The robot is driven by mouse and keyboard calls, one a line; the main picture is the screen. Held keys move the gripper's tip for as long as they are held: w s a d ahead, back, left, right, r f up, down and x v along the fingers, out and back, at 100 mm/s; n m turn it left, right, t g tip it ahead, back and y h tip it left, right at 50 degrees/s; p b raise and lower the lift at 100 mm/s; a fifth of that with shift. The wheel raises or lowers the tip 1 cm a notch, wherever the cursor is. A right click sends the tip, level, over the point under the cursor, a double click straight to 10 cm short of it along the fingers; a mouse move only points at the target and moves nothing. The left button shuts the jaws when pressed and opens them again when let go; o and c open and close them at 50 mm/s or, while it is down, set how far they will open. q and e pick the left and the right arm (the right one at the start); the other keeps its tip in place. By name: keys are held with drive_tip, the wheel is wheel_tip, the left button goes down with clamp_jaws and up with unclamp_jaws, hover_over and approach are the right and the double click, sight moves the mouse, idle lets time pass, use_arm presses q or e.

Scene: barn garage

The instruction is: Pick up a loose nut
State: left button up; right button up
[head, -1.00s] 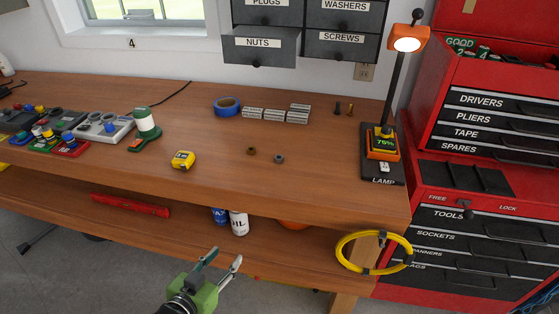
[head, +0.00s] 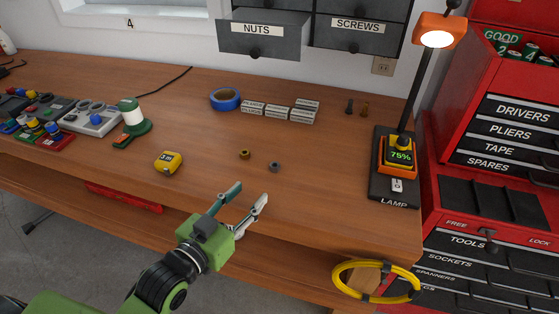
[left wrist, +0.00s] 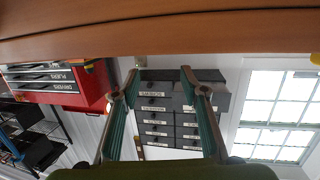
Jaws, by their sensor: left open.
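Two loose nuts lie on the wooden workbench (head: 320,190): a brass-brown nut (head: 244,154) and, to its right and nearer, a grey nut (head: 275,167). My left gripper (head: 253,192) is open and empty. Its fingertips are just in front of and below the nuts in the head view, apart from both, over the bench's front edge. In the left wrist view the two fingers (left wrist: 160,76) stand apart with nothing between them, under the bench edge across the top; no nut shows there. My right gripper is not in view.
A yellow tape measure (head: 168,162) lies left of the nuts. Blue tape (head: 225,99), several labelled blocks (head: 278,112) and two bolts (head: 357,108) are behind. A lamp (head: 394,165) stands right. An open NUTS drawer (head: 262,38) hangs at the back. Bench around the nuts is clear.

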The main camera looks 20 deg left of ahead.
use_arm(q)
approach(272, 168)
drive_tip(key=shift+w+d+r+p, duration=0.1)
drive_tip(key=shift+w+d+p, duration=0.25)
drive_tip(key=shift+w, duration=0.3)
drive_tip(key=p+x, duration=0.1)
drive_tip(key=x, duration=0.5)
drive_tip(key=shift+w+a+f, duration=0.1)
drive_tip(key=shift+w+f, duration=0.1)
drive_tip(key=shift+w, duration=0.2)
drive_tip(key=shift+w+f, duration=0.1)
drive_tip(key=shift+w, duration=0.35)
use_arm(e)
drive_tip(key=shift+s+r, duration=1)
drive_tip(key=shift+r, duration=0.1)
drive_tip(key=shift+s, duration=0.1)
use_arm(q)
clamp_jaws()
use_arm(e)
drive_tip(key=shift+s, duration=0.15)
